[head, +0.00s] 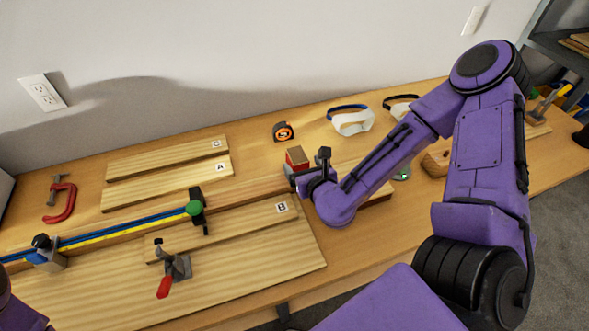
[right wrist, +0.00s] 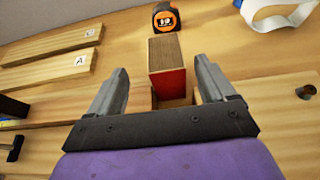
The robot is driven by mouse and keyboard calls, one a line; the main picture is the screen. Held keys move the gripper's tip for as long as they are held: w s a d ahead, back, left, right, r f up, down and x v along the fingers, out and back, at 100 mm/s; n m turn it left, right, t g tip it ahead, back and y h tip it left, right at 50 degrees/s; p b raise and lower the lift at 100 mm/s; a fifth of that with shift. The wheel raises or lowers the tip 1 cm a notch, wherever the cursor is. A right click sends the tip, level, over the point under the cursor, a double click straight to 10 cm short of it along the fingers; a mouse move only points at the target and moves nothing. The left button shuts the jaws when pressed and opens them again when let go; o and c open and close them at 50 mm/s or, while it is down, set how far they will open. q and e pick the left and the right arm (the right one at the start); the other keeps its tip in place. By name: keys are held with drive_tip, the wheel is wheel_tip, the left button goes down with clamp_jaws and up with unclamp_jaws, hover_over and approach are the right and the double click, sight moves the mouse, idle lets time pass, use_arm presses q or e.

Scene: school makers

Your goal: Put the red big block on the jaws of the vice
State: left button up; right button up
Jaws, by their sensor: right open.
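The red big block (head: 296,157) is on the workbench near the back middle, with a wood-brown top and a red side. In the right wrist view the block (right wrist: 168,82) stands just ahead of the fingertips, roughly in line with the gap between them. My right gripper (right wrist: 160,92) is open, its two grey fingers apart with the block's near end by the opening. In the head view the right gripper (head: 300,180) is beside the block, partly hidden by its own wrist. I cannot clearly pick out the vice. My left gripper is out of view.
A tape measure (head: 283,131) and safety goggles (head: 351,120) lie behind the block. Boards A (head: 165,184) and B (head: 225,232) lie left. A blue bar clamp (head: 130,230), toggle clamp (head: 174,270) and red C-clamp (head: 62,205) occupy the left side.

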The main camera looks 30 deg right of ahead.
sight(299, 158)
drive_tip(key=shift+x, duration=0.85)
drive_tip(key=x, duration=0.2)
drive_tip(key=p+x, duration=0.2)
drive_tip(key=x, duration=0.1)
drive_tip(key=shift+w+d+f, duration=0.15)
drive_tip(key=shift+d+f, duration=0.1)
drive_tip(key=shift+d, duration=0.1)
drive_tip(key=shift+w+f, duration=0.1)
drive_tip(key=shift+w, duration=0.05)
drive_tip(key=c, duration=1.3)
